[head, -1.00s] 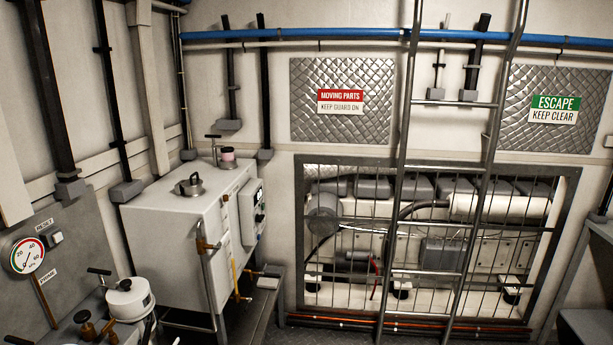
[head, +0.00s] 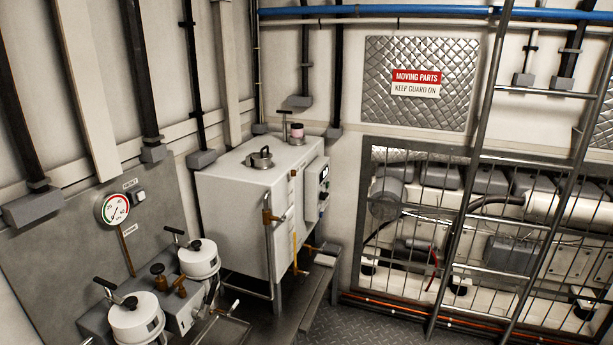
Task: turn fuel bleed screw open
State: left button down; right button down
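Two white filter canisters (head: 200,259) and (head: 136,318) stand at the lower left on a grey block, each with a black T-handle on top. Brass fittings (head: 160,278) sit between them; I cannot tell for certain which one is the fuel bleed screw. A round pressure gauge (head: 115,209) is on the grey wall panel above them. Neither of my grippers shows in the head view.
A white tank (head: 236,215) with a filler cap stands on a bench in the corner. A guarded engine bay (head: 480,230) and a metal ladder (head: 487,160) are at the right. Chequered floor (head: 380,325) is open in front of the guard.

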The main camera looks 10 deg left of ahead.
aim_at(178, 282)
jog(key=u, duration=1.5)
